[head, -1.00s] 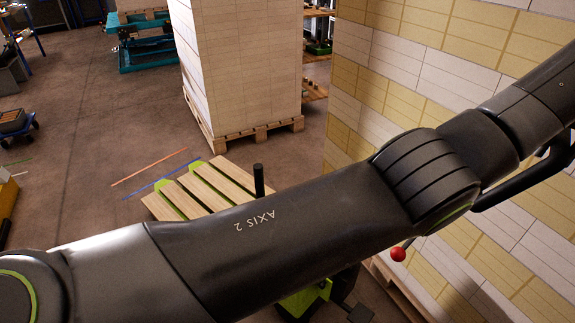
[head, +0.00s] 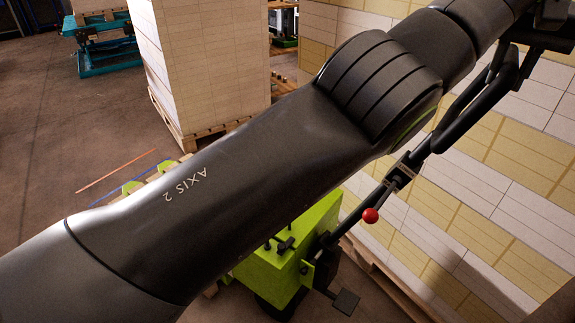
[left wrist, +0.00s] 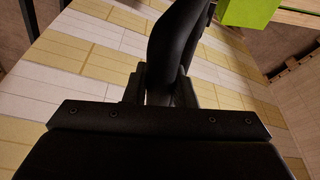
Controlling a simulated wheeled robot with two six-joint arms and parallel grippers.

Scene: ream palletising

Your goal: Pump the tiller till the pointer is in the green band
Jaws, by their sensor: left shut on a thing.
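The black tiller (head: 396,180) slants up to the right from the lime-green pallet truck body (head: 290,255). A red ball knob (head: 370,215) sits on its shaft. Its looped handle reaches the upper right of the head view, where my left gripper (head: 548,28) is partly cut off by the frame edge. In the left wrist view, my left gripper (left wrist: 165,88) is shut on the black tiller handle (left wrist: 172,45). My left arm crosses the head view and hides part of the truck. No pointer or green band can be made out. My right gripper is out of view.
A wall of stacked white and yellow reams (head: 470,200) stands close behind the tiller on the right. A tall white stack (head: 205,60) stands on a pallet beyond my arm. A teal lift table (head: 105,48) is at the back left. The floor at left is open.

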